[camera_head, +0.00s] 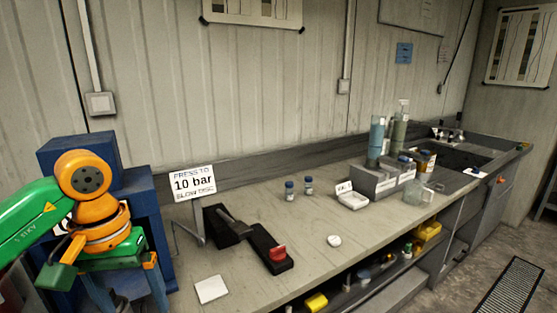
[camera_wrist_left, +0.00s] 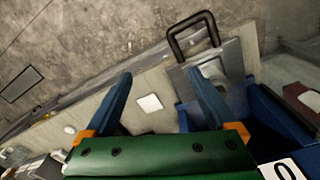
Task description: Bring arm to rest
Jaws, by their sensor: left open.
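My left gripper (camera_head: 125,292) hangs at the left of the head view, in front of the blue press frame (camera_head: 140,190). Its green palm and orange joints show clearly. In the left wrist view my left gripper (camera_wrist_left: 160,82) has its two blue fingers spread wide apart, with nothing held between them. The wrist view looks down past the fingers at the bench top, with a white square tile (camera_wrist_left: 150,103) seen between them. My right gripper is in neither view.
The bench's front middle is mostly clear.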

